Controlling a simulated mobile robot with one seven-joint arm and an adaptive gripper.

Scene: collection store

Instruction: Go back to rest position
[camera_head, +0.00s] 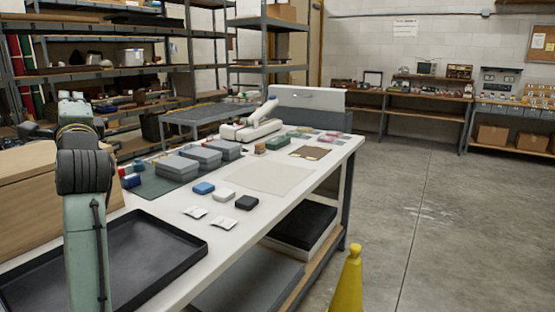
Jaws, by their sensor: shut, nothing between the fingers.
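My pale green arm with its dark joint rises at the left of the head view, in front of the white worktable (300,212). The upper end of the arm is seen from behind, and I cannot make out any fingers there. A wide black tray (185,238) lies on the near end of the table, partly hidden behind the arm. No held object shows.
Grey boxes (202,154), small blue (204,188), white and black blocks and a beige sheet (265,178) lie on the table. A wooden box (30,190) stands left. A yellow cone (350,280) is near the table. The floor right is clear.

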